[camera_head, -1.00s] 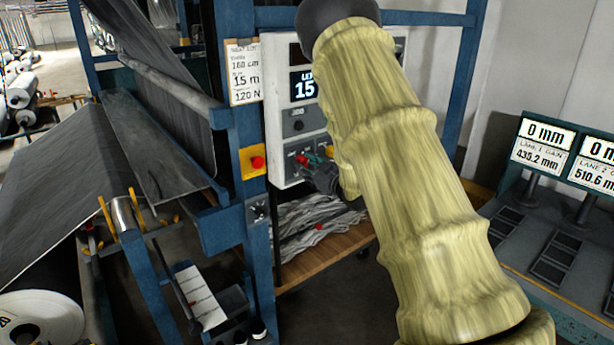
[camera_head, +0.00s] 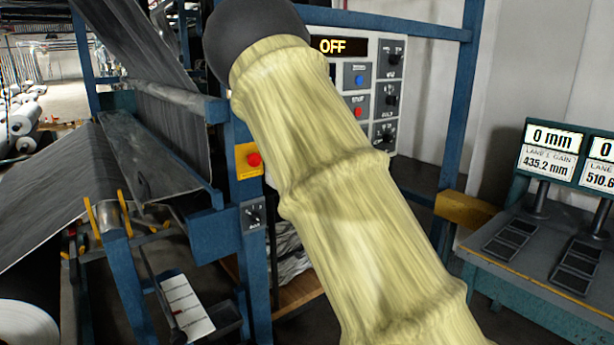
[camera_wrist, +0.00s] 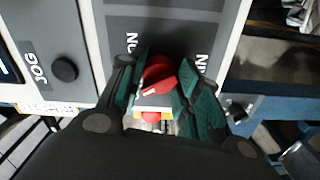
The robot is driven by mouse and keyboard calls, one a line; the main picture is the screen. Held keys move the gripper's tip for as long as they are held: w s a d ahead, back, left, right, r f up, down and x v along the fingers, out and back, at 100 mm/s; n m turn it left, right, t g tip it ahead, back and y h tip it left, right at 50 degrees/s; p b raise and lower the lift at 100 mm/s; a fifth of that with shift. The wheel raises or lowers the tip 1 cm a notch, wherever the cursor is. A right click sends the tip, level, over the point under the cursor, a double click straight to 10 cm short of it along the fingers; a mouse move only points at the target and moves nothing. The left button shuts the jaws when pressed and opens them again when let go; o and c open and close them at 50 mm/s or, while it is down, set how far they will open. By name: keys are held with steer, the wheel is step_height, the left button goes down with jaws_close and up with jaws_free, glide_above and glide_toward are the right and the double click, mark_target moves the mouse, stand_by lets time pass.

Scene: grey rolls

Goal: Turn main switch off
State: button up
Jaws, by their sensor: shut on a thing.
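In the wrist view, a red knob (camera_wrist: 159,74) with a small pale mark sits on a grey panel with partly hidden lettering. My gripper (camera_wrist: 158,88) has its dark green fingers on either side of the knob, shut on it. A small yellow and red part (camera_wrist: 151,116) shows below the knob between the fingers. In the head view, my pale-sleeved arm hides the gripper, the knob and the left part of the control box (camera_head: 408,110). The box's top display (camera_head: 333,46) reads OFF.
A yellow plate with a red button (camera_head: 254,160) and a small dark rotary switch (camera_head: 253,214) are on the blue post. Black knobs line the box's right side. A bench with displays (camera_head: 549,146) stands right. Dark fabric (camera_head: 64,187) is at left.

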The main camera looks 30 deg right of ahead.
steer(key=shift+f+n+b, duration=0.1)
steer(key=shift+n+b, duration=1.15)
steer(key=shift+n, duration=0.05)
steer(key=o, duration=1)
steer(key=shift+s, duration=0.1)
steer(key=s, duration=0.8)
steer(key=s+d, duration=0.1)
steer(key=s, duration=0.2)
steer(key=shift+s, duration=0.4)
